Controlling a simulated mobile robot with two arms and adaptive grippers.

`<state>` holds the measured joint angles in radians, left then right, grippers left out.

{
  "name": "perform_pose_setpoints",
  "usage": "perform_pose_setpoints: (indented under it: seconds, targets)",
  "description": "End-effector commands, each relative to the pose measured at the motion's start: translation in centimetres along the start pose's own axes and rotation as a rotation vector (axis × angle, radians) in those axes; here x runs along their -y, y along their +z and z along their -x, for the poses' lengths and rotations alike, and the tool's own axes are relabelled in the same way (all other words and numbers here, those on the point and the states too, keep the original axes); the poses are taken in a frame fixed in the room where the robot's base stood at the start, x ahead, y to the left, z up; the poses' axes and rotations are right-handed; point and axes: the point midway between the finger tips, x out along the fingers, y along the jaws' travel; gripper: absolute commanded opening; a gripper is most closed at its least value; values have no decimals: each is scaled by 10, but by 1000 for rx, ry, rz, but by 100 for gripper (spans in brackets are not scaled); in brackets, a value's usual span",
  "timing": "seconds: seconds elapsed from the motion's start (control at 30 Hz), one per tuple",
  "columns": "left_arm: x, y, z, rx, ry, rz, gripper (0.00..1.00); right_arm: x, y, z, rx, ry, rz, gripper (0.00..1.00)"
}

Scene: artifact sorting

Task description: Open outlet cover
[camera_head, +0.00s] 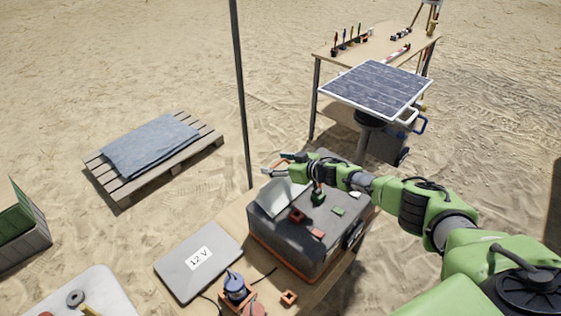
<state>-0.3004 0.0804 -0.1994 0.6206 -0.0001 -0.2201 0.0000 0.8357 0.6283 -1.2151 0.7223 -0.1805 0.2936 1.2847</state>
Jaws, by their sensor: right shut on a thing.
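A grey box (310,236) with an orange lower edge stands on the wooden table. At its back left a pale flap, which looks like the outlet cover (280,196), stands tilted up from the top. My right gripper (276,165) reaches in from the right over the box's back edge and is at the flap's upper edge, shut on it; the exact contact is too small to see. My left gripper is not in view.
A dark green knob-like part and small red and green pieces sit on the box top. A grey "12 V" case (198,262) lies left of it. A thin pole (241,100) rises behind. A solar panel (376,89) stands at the back right, near a tool table (375,45).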

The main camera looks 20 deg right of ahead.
Motion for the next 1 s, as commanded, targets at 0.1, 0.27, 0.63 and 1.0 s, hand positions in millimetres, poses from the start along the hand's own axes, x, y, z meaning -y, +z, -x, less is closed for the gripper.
perform_pose_setpoints:
  seconds: [0.1, 0.27, 0.63, 1.0]
  targets:
    - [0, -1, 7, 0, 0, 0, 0, -2, 4, -4, 49, 4, 8, 23]
    - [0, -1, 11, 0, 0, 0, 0, -2, 8, -9, 88, 5, 6, 23]
    - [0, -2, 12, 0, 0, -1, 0, -1, 14, -12, 116, 3, 4, 23]
    - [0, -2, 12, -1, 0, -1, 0, -1, 14, -12, 116, 2, 4, 69]
